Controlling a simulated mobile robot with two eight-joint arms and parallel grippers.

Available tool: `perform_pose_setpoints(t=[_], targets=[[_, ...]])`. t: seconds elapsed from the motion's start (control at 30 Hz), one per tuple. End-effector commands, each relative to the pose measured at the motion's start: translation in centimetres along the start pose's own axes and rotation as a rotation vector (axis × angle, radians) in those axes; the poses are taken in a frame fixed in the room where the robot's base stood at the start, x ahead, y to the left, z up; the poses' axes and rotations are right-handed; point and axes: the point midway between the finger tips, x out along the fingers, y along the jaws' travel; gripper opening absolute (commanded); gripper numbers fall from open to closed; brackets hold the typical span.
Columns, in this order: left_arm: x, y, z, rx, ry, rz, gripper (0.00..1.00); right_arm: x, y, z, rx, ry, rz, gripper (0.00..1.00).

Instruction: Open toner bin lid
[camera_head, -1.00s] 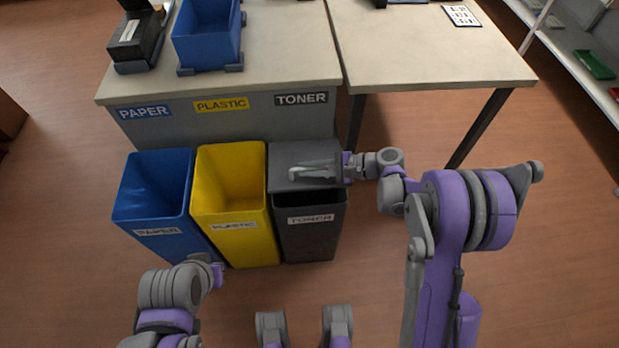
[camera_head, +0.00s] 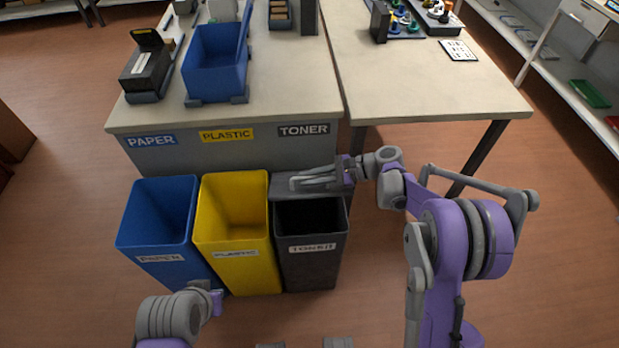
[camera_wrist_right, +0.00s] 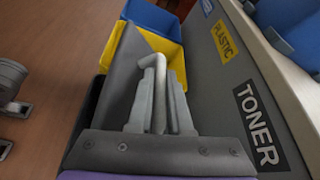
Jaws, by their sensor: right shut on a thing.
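The dark grey toner bin (camera_head: 311,262) stands at the right of the bin row, its dark opening showing in the head view. Its grey lid (camera_head: 285,192) is raised and tilted back toward the table. My right gripper (camera_head: 308,182) reaches in from the right and is shut on the lid's handle. In the right wrist view the fingers (camera_wrist_right: 158,100) are around the bent grey handle (camera_wrist_right: 154,64), with the lid panel (camera_wrist_right: 117,76) beside them.
The yellow plastic bin (camera_head: 236,259) and blue paper bin (camera_head: 165,240) stand open to the left. The labelled table (camera_head: 270,102) is close behind the bins, holding a blue crate (camera_head: 216,65) and a black device (camera_head: 148,75). The floor at right is clear.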

Motion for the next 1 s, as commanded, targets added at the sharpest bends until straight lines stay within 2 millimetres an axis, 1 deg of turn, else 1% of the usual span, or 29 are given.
perform_pose_setpoints(t=[0.03, 0.07, 0.1, 0.37, 0.47, 0.57, 0.8, 0.9, 1.0], targets=[[0.0, 0.0, 0.0, 0.000, 0.000, 0.000, 0.00, 0.0, 0.0, 0.0, 0.000, 0.000, -0.001, 0.00], [0.0, 0.0, 0.0, 0.000, 0.000, 0.000, 0.00, 0.0, 0.0, 0.0, 0.000, 0.000, -0.002, 0.23], [0.0, 0.0, 0.0, 0.000, 0.000, 0.000, 0.00, 0.0, 0.0, 0.0, 0.000, 0.000, -0.002, 0.30], [0.0, 0.0, 0.0, 0.000, 0.000, 0.000, 0.00, -0.1, 0.0, 0.0, -0.001, 0.000, -0.002, 0.30], [-0.1, 0.0, 0.0, 0.000, 0.000, 0.000, 0.00, -0.7, -0.1, 0.0, -0.001, 0.001, -0.002, 0.30], [-0.1, 0.0, -0.1, 0.000, 0.001, 0.000, 0.00, -2.1, -0.1, 0.0, 0.000, 0.002, -0.004, 0.30], [-0.5, 0.0, -0.2, 0.000, 0.002, 0.000, 0.00, -7.1, -0.1, -0.1, 0.000, 0.003, -0.005, 0.30], [-0.6, 0.0, -0.2, 0.000, 0.002, 0.000, 0.00, -8.8, -0.1, 0.0, 0.000, 0.002, -0.004, 0.30], [-0.6, 0.0, -0.3, 0.000, 0.002, 0.000, 0.00, -10.0, 0.0, 0.0, 0.000, 0.002, -0.003, 0.30]])
